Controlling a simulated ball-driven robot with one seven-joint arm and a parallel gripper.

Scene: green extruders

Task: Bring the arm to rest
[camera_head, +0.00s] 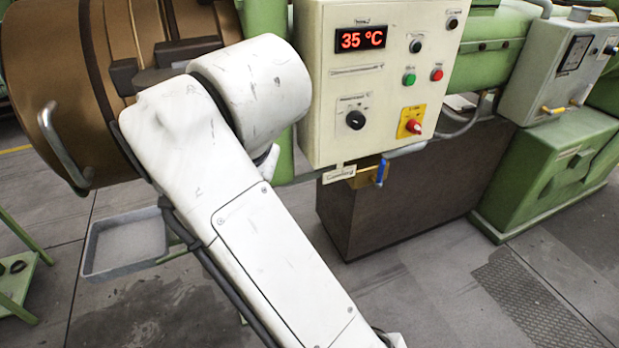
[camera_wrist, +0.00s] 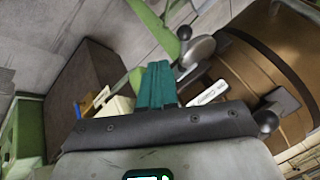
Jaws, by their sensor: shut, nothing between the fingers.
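My gripper (camera_wrist: 157,85) shows in the wrist view as two teal fingers pressed together, with nothing between them. It is raised in front of the green machine, and the floor shows beyond it. In the head view my white arm reaches up from the lower middle and bends near the control box; the gripper itself is hidden there.
A cream control box (camera_head: 330,110) reading 35 °C stands right of my arm, with a blue-handled brass valve (camera_head: 376,173) below it. A brown barrel (camera_head: 70,80) with a metal handle is at left. A grey tray (camera_head: 122,243) sits below it. Floor at lower right is clear.

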